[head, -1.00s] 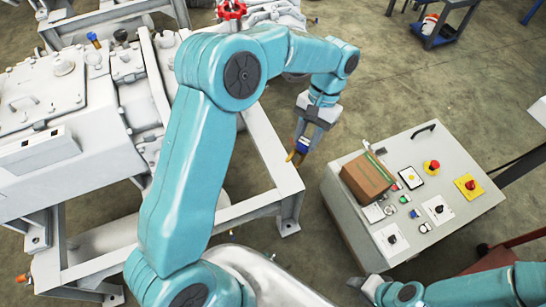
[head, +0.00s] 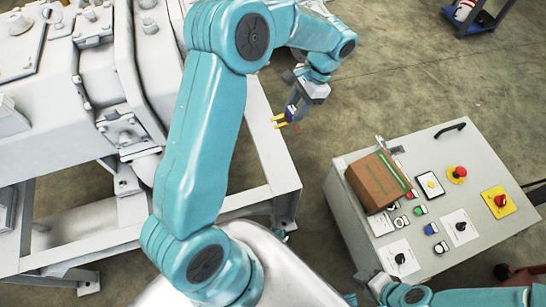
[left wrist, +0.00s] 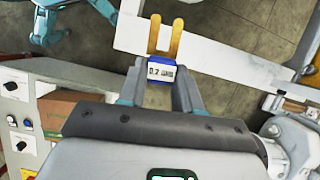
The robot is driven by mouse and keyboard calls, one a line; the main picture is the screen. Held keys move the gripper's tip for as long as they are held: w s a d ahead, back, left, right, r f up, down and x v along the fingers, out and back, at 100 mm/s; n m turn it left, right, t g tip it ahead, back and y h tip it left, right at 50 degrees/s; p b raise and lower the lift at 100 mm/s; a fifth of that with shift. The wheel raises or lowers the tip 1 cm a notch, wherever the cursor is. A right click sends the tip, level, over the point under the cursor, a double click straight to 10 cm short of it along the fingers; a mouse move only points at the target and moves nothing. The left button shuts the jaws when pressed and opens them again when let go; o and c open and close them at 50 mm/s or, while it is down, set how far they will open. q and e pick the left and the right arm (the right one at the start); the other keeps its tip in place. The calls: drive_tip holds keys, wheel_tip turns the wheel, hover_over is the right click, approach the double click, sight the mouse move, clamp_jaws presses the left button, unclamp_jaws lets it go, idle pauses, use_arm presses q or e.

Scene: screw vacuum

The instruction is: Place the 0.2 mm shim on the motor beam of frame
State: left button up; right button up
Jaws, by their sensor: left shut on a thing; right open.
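The frame's white beam (head: 262,200) runs below and left of the shim in the head view. The beam also shows behind the shim in the left wrist view (left wrist: 220,66). The shim appears clear of it. My right gripper (left wrist: 46,28) shows small and open in the left wrist view.
A grey control panel (head: 420,150) with buttons and a brown box (head: 376,182) stands to the right. A large white machine (head: 60,100) fills the left. Floor shows between frame and panel. A blue cart (head: 478,20) stands far back.

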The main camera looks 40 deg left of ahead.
use_arm(q)
wheel_tip(320, 180, down, 5)
drive_tip(key=s+a+m+b, duration=0.1)
drive_tip(key=a+b, duration=0.1)
drive_tip(key=a, duration=0.1)
drive_tip(key=b, duration=0.2)
hover_over(280, 154)
drive_tip(key=w, duration=0.1)
drive_tip(key=f, duration=1.2)
drive_tip(key=shift+d+f, duration=0.35)
drive_tip(key=shift+d, duration=0.05)
wheel_tip(280, 154, down, 5)
drive_tip(key=shift+f+b, duration=0.2)
drive_tip(key=shift+b, duration=0.45)
drive_tip(key=shift+r, duration=0.1)
use_arm(e)
wheel_tip(280, 154, down, 7)
use_arm(q)
drive_tip(key=o, duration=0.6)
drive_tip(key=shift+f, duration=0.2)
drive_tip(key=o, duration=0.4)
drive_tip(key=shift+w, duration=0.1)
drive_tip(key=shift+o, duration=0.2)
